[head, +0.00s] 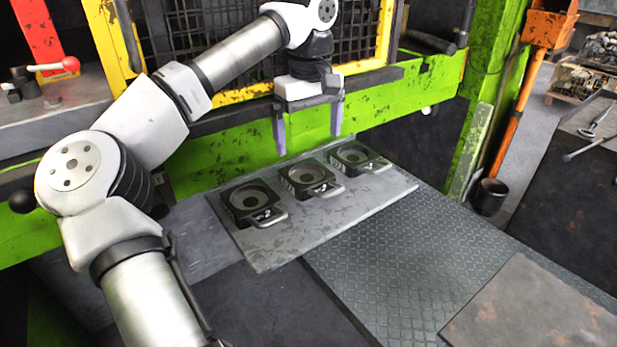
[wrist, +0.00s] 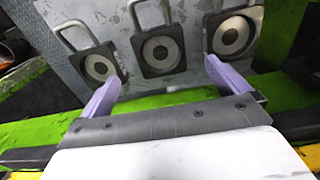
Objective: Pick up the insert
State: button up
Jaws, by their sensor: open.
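Three similar inserts lie flat in a row on a grey plate: black square blocks with a round metal ring and a loop handle. In the head view they are the left insert (head: 240,201), the middle insert (head: 299,179) and the right insert (head: 346,155). All three also show in the wrist view, with the middle insert (wrist: 160,51) between the fingers. My gripper (head: 308,143) is open and empty, fingers pointing down, above and behind the row on the press side. In the wrist view my gripper (wrist: 163,76) has both fingers apart, touching no insert.
The grey plate (head: 285,243) sits in front of a green press beam (head: 215,158). A yellow-framed mesh guard (head: 225,28) rises behind my arm. An orange post (head: 520,105) stands at the right.

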aim_at(308, 179)
notch_tip(308, 179, down, 4)
jog(key=shift+r, duration=0.25)
jog(key=shift+w+a+f+p, duration=0.15)
jog(key=shift+f+p, duration=0.5)
jog(key=shift+f, duration=2.05)
jog(key=shift+c, duration=0.4)
jog(key=shift+w+r, duration=0.1)
jog(key=c, duration=1.9)
